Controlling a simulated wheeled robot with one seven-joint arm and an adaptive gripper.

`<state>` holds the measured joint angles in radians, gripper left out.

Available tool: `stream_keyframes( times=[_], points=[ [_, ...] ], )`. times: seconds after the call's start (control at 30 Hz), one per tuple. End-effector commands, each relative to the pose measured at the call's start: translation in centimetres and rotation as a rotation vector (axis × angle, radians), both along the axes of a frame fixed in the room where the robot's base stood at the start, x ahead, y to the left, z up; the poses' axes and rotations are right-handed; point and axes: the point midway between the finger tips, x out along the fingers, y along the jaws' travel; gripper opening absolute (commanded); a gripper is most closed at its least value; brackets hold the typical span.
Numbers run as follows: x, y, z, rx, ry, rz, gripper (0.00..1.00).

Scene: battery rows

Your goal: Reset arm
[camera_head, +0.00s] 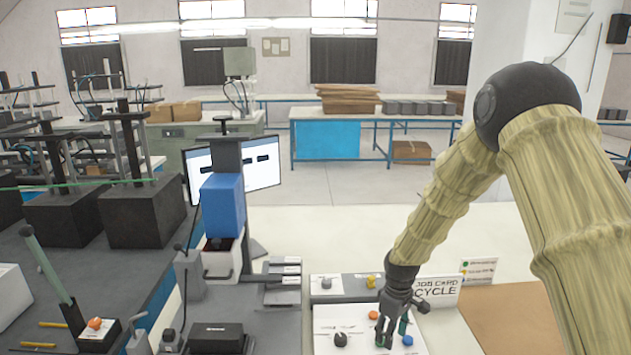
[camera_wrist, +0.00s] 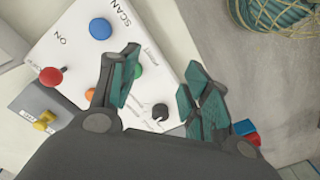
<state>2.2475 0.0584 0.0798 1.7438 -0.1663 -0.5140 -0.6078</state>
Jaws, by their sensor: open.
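My gripper (camera_head: 393,330) hangs at the end of my arm, low over the white control panel (camera_head: 325,322) on the bench. In the wrist view my gripper (camera_wrist: 158,85) has its two teal-padded fingers spread apart with nothing between them. Below the fingers the white panel (camera_wrist: 85,55) shows a blue button (camera_wrist: 100,28), a red knob (camera_wrist: 50,76), an orange button (camera_wrist: 91,95), a partly covered green button and a dark knob (camera_wrist: 160,111). The head view also shows the dark knob (camera_head: 340,340) and the blue button (camera_head: 407,340). I cannot tell whether the fingertips touch the panel.
A job card sign (camera_head: 437,290) stands right of my gripper. A monitor (camera_head: 262,165) and a blue-headed press (camera_head: 222,205) stand left. A brown board (camera_head: 510,318) lies at the right. The white bench behind is clear.

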Motion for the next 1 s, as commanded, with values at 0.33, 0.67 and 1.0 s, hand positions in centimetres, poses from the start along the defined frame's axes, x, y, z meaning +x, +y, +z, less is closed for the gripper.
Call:
stream_keyframes(
  times=[0.33, 0.67, 1.0],
  points=[
    [-7.3, 0.2, -9.1, 0.024, 0.009, -0.126, 0.48],
    [-20.9, 0.0, -22.1, 0.040, 0.029, -0.374, 0.48],
    [-38.5, -1.3, -28.8, 0.008, 0.031, -0.665, 0.48]
  ],
)
